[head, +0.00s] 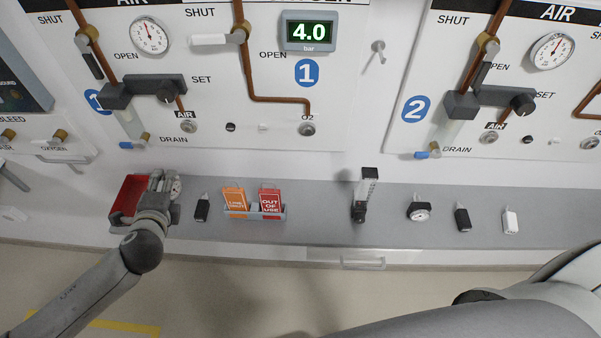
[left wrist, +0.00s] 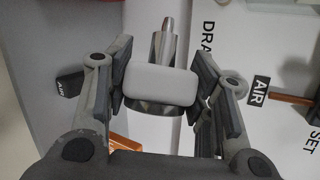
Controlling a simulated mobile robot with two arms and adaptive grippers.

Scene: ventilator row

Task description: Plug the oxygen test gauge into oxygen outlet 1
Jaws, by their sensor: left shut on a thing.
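My left gripper (head: 160,198) is low at the left of the shelf, in front of the red tray. In the left wrist view the gripper (left wrist: 160,88) is shut on a test gauge (left wrist: 160,85) with a white body, a dark round rim and a metal probe pointing away from the jaws. Oxygen outlet 1 (head: 307,129), marked O2, is on the wall panel below the blue 1 sign (head: 307,72), with nothing plugged in. My right gripper is out of view.
The red tray (head: 128,197) is beside the left gripper. On the shelf (head: 320,225) stand a black adapter (head: 202,209), orange (head: 235,200) and red (head: 270,202) tags, a flowmeter (head: 363,197) and another gauge (head: 419,212). The AIR outlet (head: 189,126) is left of the oxygen one.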

